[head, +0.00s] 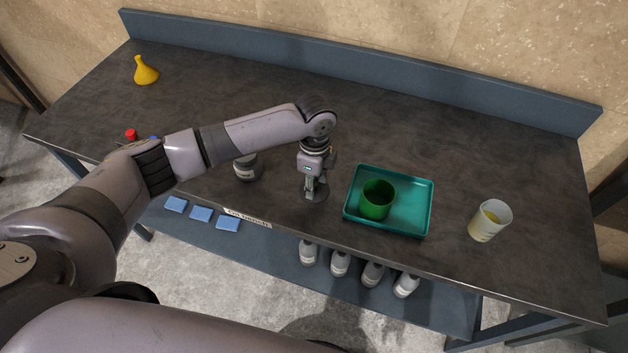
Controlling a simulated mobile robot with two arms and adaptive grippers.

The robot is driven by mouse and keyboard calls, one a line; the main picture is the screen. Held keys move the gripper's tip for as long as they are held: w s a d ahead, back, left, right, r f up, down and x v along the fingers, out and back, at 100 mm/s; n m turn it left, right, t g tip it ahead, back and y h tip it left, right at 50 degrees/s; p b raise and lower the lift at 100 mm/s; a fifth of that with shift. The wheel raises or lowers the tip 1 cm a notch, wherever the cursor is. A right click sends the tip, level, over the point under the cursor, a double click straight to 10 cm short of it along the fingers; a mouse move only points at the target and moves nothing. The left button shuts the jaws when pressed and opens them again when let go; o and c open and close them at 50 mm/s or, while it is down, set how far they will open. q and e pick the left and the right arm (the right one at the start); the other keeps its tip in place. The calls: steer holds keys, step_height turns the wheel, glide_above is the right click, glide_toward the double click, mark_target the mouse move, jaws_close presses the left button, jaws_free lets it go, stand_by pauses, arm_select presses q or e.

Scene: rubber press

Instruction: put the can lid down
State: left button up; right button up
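My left gripper (315,184) points straight down over the table, left of the green tray. A round, dark grey can lid (317,195) is at its fingertips, and the fingers look closed on the lid's middle. The lid is at or just above the tabletop; I cannot tell whether it touches. A grey can (247,169) with a pale label stands on the table to the left of the gripper, partly behind my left forearm. My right gripper is not in view.
A green tray (408,228) holding a green cup (377,199) is close on the right. A translucent beaker (489,221) with yellowish contents stands farther right. A yellow funnel (145,71) is far left. White bottles (340,263) stand on the lower shelf. The table behind the gripper is clear.

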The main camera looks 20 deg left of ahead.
mark_target(315, 182)
arm_select(q)
steer(key=shift+r, duration=0.1)
step_height(315, 182, up, 12)
steer(key=b, duration=0.2)
steer(key=shift+b, duration=0.35)
steer(key=shift+w+r, duration=0.1)
stand_by(0.3)
